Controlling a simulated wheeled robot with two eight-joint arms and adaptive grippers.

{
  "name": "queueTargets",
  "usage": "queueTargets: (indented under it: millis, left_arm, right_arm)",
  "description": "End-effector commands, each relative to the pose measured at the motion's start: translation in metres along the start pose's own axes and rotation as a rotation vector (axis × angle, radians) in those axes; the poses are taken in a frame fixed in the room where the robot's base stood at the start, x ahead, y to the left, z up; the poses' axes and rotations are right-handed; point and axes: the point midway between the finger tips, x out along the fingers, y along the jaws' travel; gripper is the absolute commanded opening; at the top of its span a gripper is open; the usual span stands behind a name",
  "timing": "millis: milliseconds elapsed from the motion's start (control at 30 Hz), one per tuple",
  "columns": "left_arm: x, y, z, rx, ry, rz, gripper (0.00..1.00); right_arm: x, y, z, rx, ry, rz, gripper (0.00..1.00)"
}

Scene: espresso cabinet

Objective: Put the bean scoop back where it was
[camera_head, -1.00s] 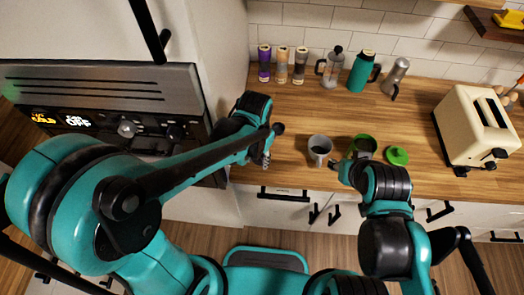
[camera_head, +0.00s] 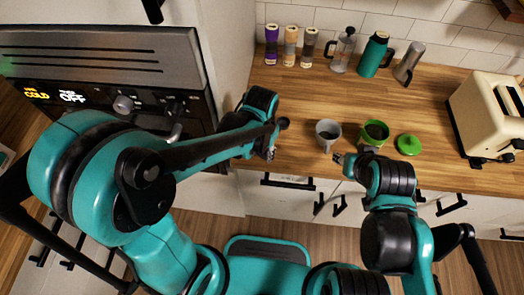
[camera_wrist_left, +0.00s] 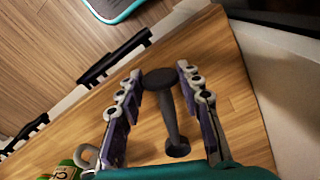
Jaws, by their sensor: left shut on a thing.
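My left gripper (camera_head: 270,152) is over the counter's front edge, left of the grey cup (camera_head: 328,132). In the head view the scoop is hard to make out. The green canister (camera_head: 373,133) stands open, with dark contents, right of the grey cup. Its green lid (camera_head: 408,145) lies to the right. My right gripper (camera_head: 342,159) is just in front of the cup and canister; its jaw opening is too small to judge.
Several jars (camera_head: 290,47), a French press (camera_head: 343,50), a teal flask (camera_head: 374,56) and a metal jug (camera_head: 409,63) line the back. A cream toaster (camera_head: 487,115) stands at the right. A built-in machine (camera_head: 110,90) is at the left. The middle counter is clear.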

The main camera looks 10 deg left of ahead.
Motion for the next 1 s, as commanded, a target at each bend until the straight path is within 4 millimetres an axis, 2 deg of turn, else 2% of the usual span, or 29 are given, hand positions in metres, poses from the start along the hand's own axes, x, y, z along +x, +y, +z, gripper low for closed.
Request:
queueTargets:
  millis: [833,867,933,1000]
  left_arm:
    - [0.013,0.000,0.000,0.000,0.000,0.000,0.02]
    - [0.013,0.000,0.000,0.000,0.000,0.000,0.41]
    - [0.013,0.000,0.000,0.000,0.000,0.000,0.59]
    - [0.012,0.000,0.000,0.000,0.000,0.000,0.60]
  right_arm:
    - [0.010,0.000,0.007,0.000,0.000,0.000,0.40]
    - [0.009,0.000,0.007,0.000,0.000,0.000,0.40]
    - [0.009,0.000,0.006,0.000,0.000,0.000,0.40]
    - [0.009,0.000,0.006,0.000,0.000,0.000,0.40]
